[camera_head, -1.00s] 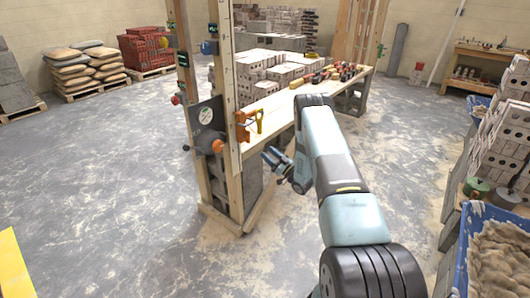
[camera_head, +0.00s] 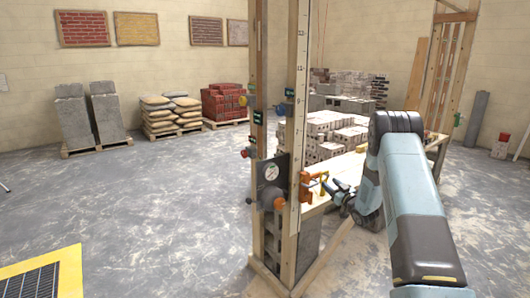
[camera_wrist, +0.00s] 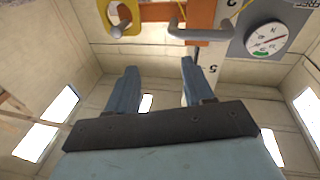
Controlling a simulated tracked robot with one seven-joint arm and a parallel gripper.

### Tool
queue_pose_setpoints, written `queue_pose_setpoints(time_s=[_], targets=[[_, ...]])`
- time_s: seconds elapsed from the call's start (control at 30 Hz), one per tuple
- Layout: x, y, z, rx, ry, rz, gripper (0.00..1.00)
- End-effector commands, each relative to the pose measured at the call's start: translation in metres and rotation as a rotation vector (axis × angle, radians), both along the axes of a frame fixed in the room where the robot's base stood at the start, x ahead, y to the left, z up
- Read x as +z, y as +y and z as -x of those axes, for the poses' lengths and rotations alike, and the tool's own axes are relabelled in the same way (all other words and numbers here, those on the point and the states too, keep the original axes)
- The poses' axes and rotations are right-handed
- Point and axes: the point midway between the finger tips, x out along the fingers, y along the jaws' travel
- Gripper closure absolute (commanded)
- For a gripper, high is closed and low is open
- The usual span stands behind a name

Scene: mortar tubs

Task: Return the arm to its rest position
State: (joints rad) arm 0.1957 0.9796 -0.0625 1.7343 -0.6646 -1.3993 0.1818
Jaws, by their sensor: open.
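My arm reaches forward on the right of the head view. My gripper (camera_head: 336,190) is at its far end, small in that view, just right of the wooden post with the gauge. In the wrist view my gripper (camera_wrist: 155,88) shows two blue fingers spread apart with nothing between them. Beyond the fingertips are an orange clamp (camera_wrist: 180,14) with a grey handle (camera_wrist: 205,32) and a yellow ring, close to the top of the picture. I cannot tell the exact gap to them.
The wooden post frame (camera_head: 299,110) carries a round gauge (camera_head: 271,172) and colored knobs. A bench (camera_head: 318,208) with pale bricks (camera_head: 325,135) stands behind it. Bagged pallets (camera_head: 168,112) and red bricks (camera_head: 225,100) are at the back. The grey floor (camera_head: 150,200) at left is open.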

Motion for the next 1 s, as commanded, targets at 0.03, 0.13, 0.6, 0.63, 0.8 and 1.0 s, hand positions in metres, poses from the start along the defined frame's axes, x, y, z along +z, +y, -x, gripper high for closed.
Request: queue_pose_setpoints(time_s=[0.03,0.13,0.6,0.63,0.8,1.0], targets=[[0.020,0.001,-0.002,-0.021,0.013,0.017,0.48],[0.049,0.000,-0.003,-0.065,0.050,0.048,0.48],[0.173,-0.002,0.032,-0.264,0.239,0.149,0.48],[0.180,-0.002,0.037,-0.275,0.251,0.153,0.48],[0.217,-0.002,0.066,-0.338,0.327,0.171,0.48],[0.254,0.000,0.110,-0.400,0.422,0.183,0.48]])
